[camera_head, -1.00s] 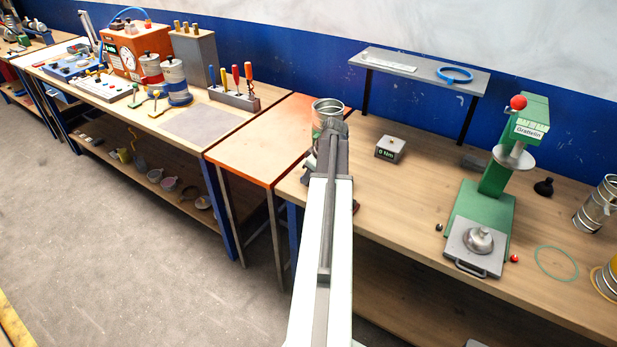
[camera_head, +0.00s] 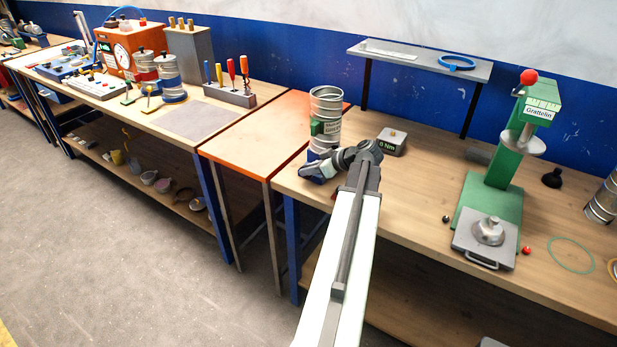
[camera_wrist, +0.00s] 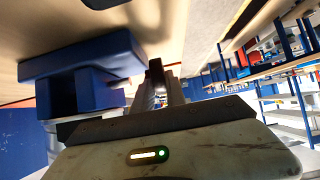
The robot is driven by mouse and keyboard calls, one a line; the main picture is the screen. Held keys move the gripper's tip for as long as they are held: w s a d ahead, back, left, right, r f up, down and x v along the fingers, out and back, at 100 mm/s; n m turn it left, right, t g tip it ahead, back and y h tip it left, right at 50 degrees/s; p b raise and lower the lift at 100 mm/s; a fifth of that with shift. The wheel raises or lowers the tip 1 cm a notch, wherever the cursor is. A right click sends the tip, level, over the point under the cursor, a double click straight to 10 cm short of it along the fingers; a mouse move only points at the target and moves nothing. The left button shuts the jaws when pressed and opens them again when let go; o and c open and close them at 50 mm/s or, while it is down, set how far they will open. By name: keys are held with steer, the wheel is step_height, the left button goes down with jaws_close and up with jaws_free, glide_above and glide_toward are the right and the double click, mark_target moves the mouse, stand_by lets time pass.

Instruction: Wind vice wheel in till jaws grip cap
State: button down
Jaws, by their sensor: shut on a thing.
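A blue vice (camera_head: 322,170) stands at the left front corner of the right bench, partly covered by my wrist. Its blue body (camera_wrist: 88,70) fills the left of the wrist view. A silver spiral duct piece (camera_head: 325,105) with a green and white label stands upright just behind my gripper. My gripper (camera_head: 307,174) is bent to the left at the vice's front. In the wrist view, my gripper (camera_wrist: 160,80) is shut on a small part, seemingly the vice wheel, which is mostly hidden. I cannot make out the jaws or a cap between them.
A torque block marked 0 Nm (camera_head: 391,141) sits just right of my wrist. A green press (camera_head: 500,190) stands farther right. A raised grey shelf (camera_head: 415,57) is at the back. An orange-edged table (camera_head: 250,145) adjoins on the left. The bench front middle is clear.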

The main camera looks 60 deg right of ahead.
steer(key=shift+s+f+t+b, duration=0.1)
steer(key=shift+t+b, duration=0.4)
steer(key=shift+b, duration=0.2)
steer(key=c, duration=1.4)
jaws_free()
steer(key=shift+o, duration=0.2)
steer(key=p+v, duration=0.3)
steer(key=v, duration=0.5)
steer(key=shift+p, duration=0.4)
